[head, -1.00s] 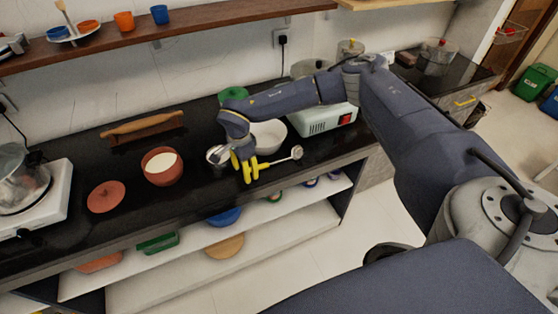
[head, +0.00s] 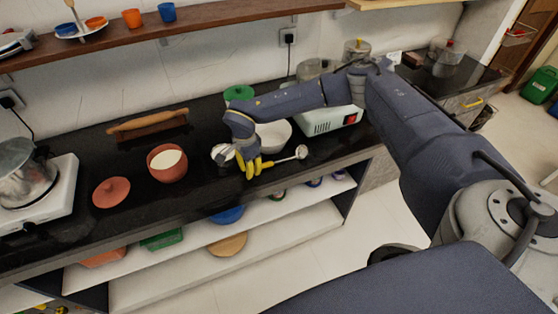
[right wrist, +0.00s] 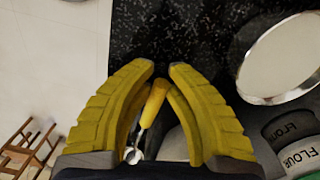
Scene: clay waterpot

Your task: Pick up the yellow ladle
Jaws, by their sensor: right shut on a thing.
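The yellow ladle has a yellow handle and a thin metal stem (head: 285,158) ending in a small round metal bowl. In the head view it is at the counter's front edge, its bowl to the right of my right gripper (head: 250,167). My right gripper's yellow fingers are closed in around the handle. In the right wrist view the ladle's yellow handle (right wrist: 155,100) runs between the two fingers of my right gripper (right wrist: 164,68), with the metal bowl beyond. The fingers hide part of the handle in the head view. My left gripper is not in view.
A white bowl (head: 272,135) and a metal container (head: 222,153) stand close behind my gripper. A clay pot with white contents (head: 167,162), a clay lid (head: 111,191) and a stove (head: 40,195) are to the left. A pale appliance (head: 331,121) stands behind right.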

